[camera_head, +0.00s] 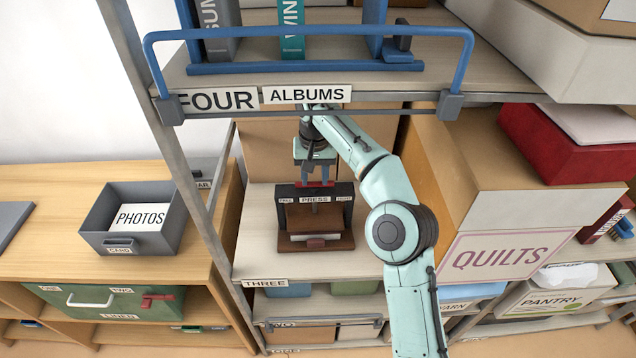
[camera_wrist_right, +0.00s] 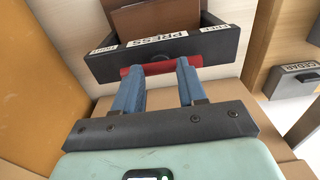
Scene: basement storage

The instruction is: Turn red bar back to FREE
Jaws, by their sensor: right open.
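The dark press (camera_head: 315,199) with a brown body stands on the shelf marked THREE. Its front beam bears a PRESS label between two smaller labels; in the right wrist view (camera_wrist_right: 165,48) the one at right seems to read FREE. The red bar (camera_head: 316,184) lies along the beam's top edge; it also shows in the right wrist view (camera_wrist_right: 160,67). My right gripper (camera_head: 315,180) is open, its two blue fingers at the bar, with bar showing between and beyond them. I cannot tell whether they touch it. My left gripper is out of view.
The shelf above, marked FOUR and ALBUMS (camera_head: 305,94), has a blue rail (camera_head: 310,33) over my right arm. A QUILTS box (camera_head: 505,252) stands close at right. At left, a PHOTOS drawer box (camera_head: 140,242) rests on a wooden cabinet.

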